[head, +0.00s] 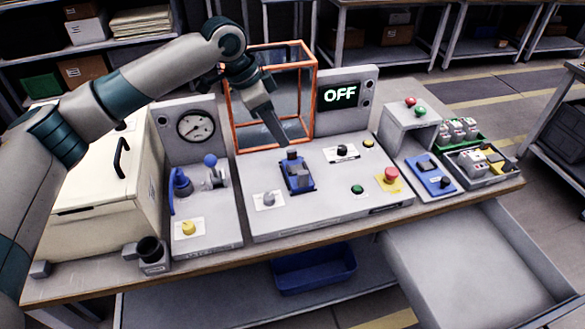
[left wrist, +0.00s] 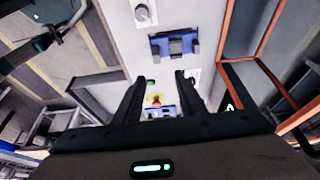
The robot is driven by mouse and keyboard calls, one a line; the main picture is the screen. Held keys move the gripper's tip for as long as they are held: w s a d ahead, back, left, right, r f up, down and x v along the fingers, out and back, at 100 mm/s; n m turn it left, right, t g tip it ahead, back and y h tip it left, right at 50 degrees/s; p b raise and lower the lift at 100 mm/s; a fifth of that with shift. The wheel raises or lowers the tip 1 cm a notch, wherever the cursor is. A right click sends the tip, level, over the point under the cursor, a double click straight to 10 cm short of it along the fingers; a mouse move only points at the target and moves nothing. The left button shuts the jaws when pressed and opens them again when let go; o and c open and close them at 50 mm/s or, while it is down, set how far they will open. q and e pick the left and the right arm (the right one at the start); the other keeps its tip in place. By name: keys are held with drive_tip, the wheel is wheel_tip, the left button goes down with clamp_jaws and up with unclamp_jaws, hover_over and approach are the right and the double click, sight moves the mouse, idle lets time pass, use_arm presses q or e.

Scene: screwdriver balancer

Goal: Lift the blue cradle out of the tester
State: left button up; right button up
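The blue cradle (head: 298,185) sits on the grey top of the tester (head: 328,200), with grey and dark parts in it. The blue cradle also shows in the left wrist view (left wrist: 174,45), beyond and to the right of the fingertips. My left gripper (head: 281,140) points down just behind the cradle, near the orange frame (head: 235,124). In the left wrist view its two fingers (left wrist: 158,76) stand apart with nothing held between them. The tester's display (head: 340,95) reads OFF.
A gauge unit (head: 195,127) and a cream box (head: 95,190) stand left of the tester. Knobs and a red button (head: 391,174) rise from its top. A blue plate (head: 432,178) and trays of parts lie right. An open drawer (head: 470,260) juts out at front right.

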use_arm(q)
drive_tip(key=shift+s+d, duration=0.1)
